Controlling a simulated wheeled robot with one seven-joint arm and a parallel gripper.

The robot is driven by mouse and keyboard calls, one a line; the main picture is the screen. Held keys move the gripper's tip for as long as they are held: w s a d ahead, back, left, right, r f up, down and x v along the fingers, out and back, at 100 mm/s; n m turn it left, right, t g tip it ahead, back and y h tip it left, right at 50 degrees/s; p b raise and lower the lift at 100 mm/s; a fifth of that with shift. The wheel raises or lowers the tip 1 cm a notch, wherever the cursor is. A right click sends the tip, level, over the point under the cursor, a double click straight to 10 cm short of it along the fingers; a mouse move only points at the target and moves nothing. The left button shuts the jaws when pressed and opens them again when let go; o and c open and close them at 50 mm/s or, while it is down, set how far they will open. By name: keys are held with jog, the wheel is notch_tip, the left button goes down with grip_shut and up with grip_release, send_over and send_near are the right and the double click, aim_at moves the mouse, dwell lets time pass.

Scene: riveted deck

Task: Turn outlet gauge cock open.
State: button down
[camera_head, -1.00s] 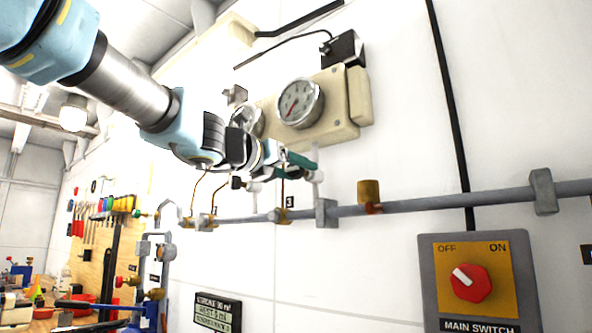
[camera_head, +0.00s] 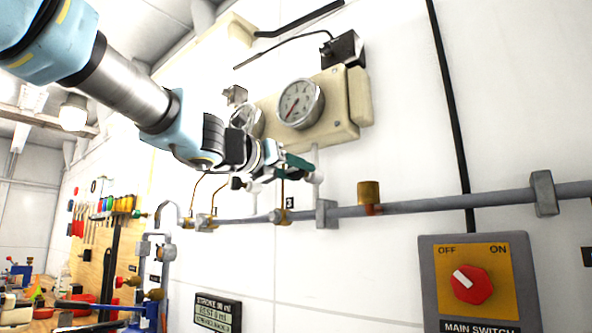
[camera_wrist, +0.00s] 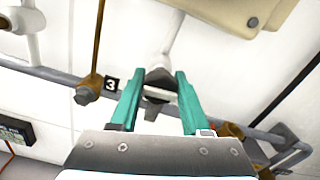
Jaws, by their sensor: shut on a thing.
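The gauge cock (camera_wrist: 158,76) is a grey fitting with a short handle, on a white stem below the gauge panel. In the head view the white body of the cock (camera_head: 315,177) shows under the larger round gauge (camera_head: 300,104), above the grey pipe. My gripper (camera_head: 302,165) reaches it from the left. In the wrist view the green fingers of my gripper (camera_wrist: 158,92) stand on either side of the handle and are shut on it. The fingers hide part of the handle, so its exact angle is hard to tell. No label marks this cock as the outlet one.
A second gauge (camera_head: 246,118) is partly behind my wrist. The grey pipe (camera_head: 430,204) runs along the wall below, with a brass valve (camera_head: 369,193) to the right. A main switch box (camera_head: 480,283) is at lower right. A thin copper tube (camera_wrist: 97,40) is left of the cock.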

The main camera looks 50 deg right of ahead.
jog(key=n+p, duration=0.1)
jog(key=n, duration=0.3)
jog(key=shift+w+p, duration=0.1)
jog(key=shift+p, duration=0.3)
jog(key=n+p, duration=0.2)
jog(key=n, duration=0.2)
jog(key=shift+n, duration=0.3)
jog(key=n+p, duration=0.3)
jog(key=n, duration=0.2)
jog(key=shift+f+n+p, duration=0.15)
jog(key=shift+n+p, duration=0.6)
jog(key=shift+n, duration=1.05)
jog(key=shift+c, duration=1.9)
grip_release()
jog(key=shift+a, duration=0.1)
